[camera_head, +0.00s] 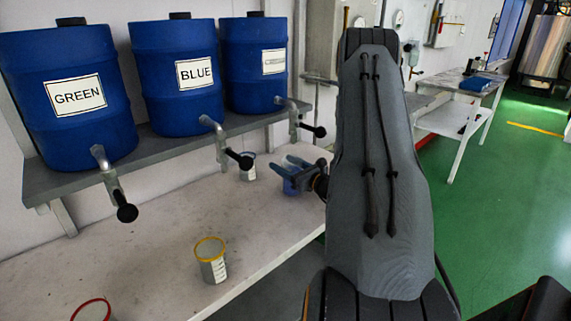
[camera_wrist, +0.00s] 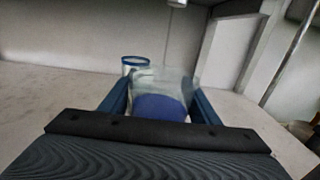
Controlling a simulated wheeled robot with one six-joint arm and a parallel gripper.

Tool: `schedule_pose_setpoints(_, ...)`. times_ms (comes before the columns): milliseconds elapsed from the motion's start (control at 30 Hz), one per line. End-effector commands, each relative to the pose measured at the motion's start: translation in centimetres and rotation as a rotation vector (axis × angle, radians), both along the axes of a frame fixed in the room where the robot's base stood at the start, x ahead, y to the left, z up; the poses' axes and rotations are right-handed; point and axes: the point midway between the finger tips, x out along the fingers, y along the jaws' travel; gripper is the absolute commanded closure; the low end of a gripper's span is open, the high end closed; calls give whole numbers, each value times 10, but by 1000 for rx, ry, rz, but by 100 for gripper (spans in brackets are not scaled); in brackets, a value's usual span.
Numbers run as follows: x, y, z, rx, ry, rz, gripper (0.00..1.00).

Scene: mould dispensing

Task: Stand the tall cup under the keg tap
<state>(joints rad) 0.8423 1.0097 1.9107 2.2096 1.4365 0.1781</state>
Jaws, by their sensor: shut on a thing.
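My gripper (camera_head: 294,172) is at the right part of the bench, its fingers shut on a clear cup with blue in its lower part (camera_wrist: 160,105). In the wrist view the cup stands between the two blue fingers and looks upright. In the head view the fingers and my arm hide most of it. Whether its base touches the bench I cannot tell. The right keg's tap (camera_head: 293,118) is above the gripper area. A tap end (camera_wrist: 177,3) shows at the top of the wrist view, beyond the cup.
A blue-rimmed cup (camera_head: 247,172) stands just left of my gripper; it also shows in the wrist view (camera_wrist: 135,66). A yellow-rimmed cup (camera_head: 212,265) and a red-rimmed one (camera_head: 91,310) stand further left. Kegs marked GREEN (camera_head: 68,125) and BLUE (camera_head: 178,105) sit on the shelf.

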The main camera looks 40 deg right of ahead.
Motion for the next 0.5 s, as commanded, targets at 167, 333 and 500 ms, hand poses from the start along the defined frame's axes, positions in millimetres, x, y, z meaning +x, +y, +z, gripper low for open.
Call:
schedule_pose_setpoints(167,0,0,0,-2,-2,0,84)
schedule_pose_setpoints(333,0,0,-2,-1,-2,0,84)
schedule_pose_setpoints(500,0,0,-4,0,-1,0,29)
